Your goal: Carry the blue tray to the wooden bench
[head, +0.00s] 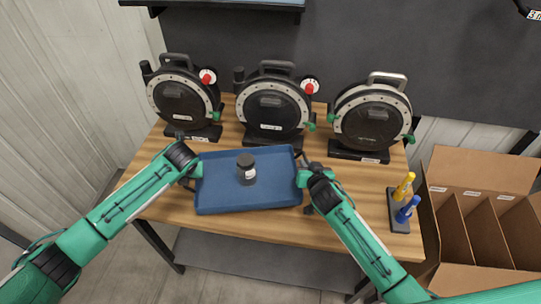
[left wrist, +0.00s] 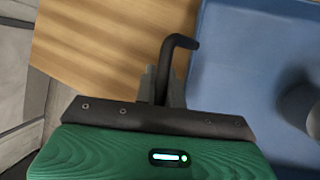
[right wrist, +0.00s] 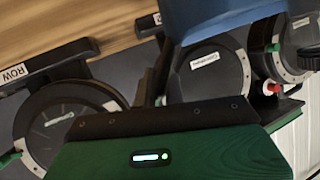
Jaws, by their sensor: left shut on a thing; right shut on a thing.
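The blue tray (head: 222,199) is over the front middle of the wooden bench (head: 370,187) in the head view. I cannot tell whether it touches the top. A black lidded jar (head: 246,169) stands upright in it. My left gripper (head: 190,172) is at the tray's left end. In the left wrist view its fingers (left wrist: 164,85) are shut on a dark bent handle (left wrist: 181,43) beside the tray (left wrist: 235,80). My right gripper (head: 304,177) is shut at the tray's right end. In the right wrist view the tray (right wrist: 215,15) shows above the fingers, and the grip is partly hidden.
Three round black seed meters (head: 183,99) (head: 273,107) (head: 371,119) stand along the back of the bench, close behind the tray. A black stand (head: 396,217) with yellow and blue handled tools is at the right. A cardboard box with dividers (head: 470,277) stands right of the bench.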

